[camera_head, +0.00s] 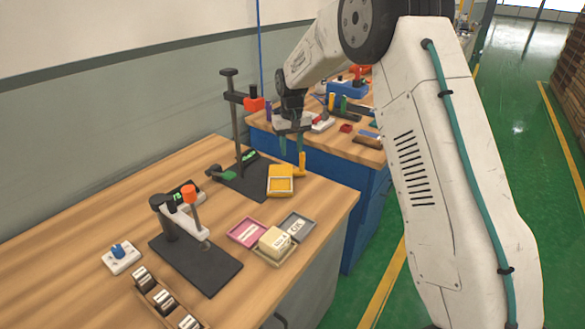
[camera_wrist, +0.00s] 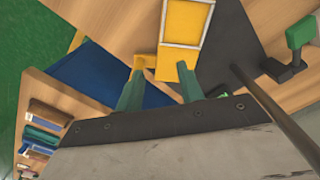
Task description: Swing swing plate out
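The swing plate appears to be the yellow plate (camera_head: 281,170) with a pale framed panel, by the black base of the tall stand. It also shows at the top of the wrist view (camera_wrist: 167,30). A short upright yellow handle (camera_head: 302,164) stands at its right far corner; the wrist view shows yellow parts near the fingertips. My gripper (camera_head: 292,153) has two teal fingers pointing down just above this corner. In the wrist view my gripper (camera_wrist: 160,70) has its fingers apart. I cannot tell whether a finger touches the handle.
The tall stand (camera_head: 235,120) with an orange clamp (camera_head: 254,104) rises behind and left of the plate. A lever fixture (camera_head: 185,215) and trays (camera_head: 247,232) stand nearer. A blue bench (camera_head: 310,165) with tools stands beyond a gap. The wood around the yellow plate's front is clear.

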